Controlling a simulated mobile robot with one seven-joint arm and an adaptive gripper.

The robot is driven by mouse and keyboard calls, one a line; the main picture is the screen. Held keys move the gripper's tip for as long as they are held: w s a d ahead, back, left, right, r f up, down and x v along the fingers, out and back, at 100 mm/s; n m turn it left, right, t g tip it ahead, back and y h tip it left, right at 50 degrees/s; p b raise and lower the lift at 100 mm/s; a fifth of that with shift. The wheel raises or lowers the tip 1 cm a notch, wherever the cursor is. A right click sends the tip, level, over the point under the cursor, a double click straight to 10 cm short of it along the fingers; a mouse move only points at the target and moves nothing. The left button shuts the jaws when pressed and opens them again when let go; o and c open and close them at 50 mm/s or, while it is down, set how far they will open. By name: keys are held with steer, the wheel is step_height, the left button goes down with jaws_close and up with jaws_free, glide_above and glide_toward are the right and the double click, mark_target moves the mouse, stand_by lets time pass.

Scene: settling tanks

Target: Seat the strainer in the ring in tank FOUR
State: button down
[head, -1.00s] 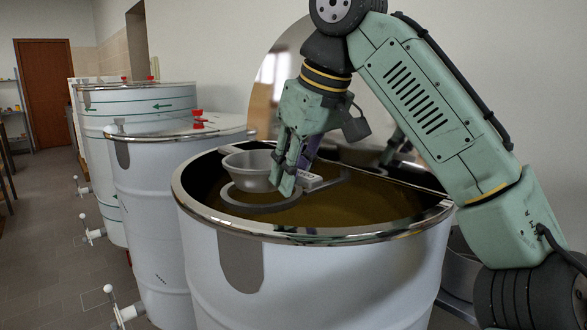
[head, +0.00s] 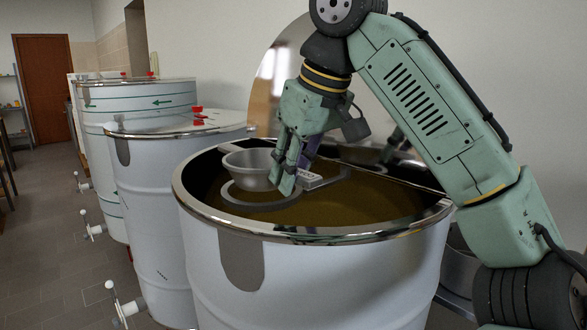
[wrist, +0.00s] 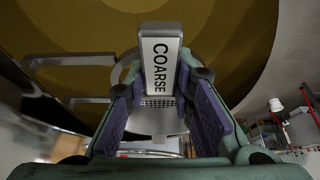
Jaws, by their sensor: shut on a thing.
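The strainer (head: 250,172) is a grey metal bowl over the brown liquid in the nearest tank (head: 330,285). My gripper (head: 287,178) is shut on its handle, at the bowl's right side. In the wrist view a white label reading COARSE (wrist: 161,66) lies between my fingers (wrist: 165,115). The flat grey ring (head: 246,203) sits inside the tank below the bowl, its front arc showing past the bowl. The bowl looks upright and over the ring's opening. I cannot tell whether its rim touches the ring. The ring's far side is hidden. No tank number is readable.
The nearest tank's shiny rim (head: 330,237) runs around the work area, and a dark bar (head: 400,180) crosses its opening. Lidded white tanks (head: 165,210) with red knobs and side valves stand to the left. A wall is close behind. The floor aisle (head: 50,230) at left is clear.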

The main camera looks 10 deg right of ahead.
steer(key=shift+f+b, duration=0.8)
steer(key=shift+f, duration=0.75)
steer(key=c, duration=1.3)
jaws_free()
steer(key=shift+v, duration=3.75)
steer(key=shift+s, duration=0.1)
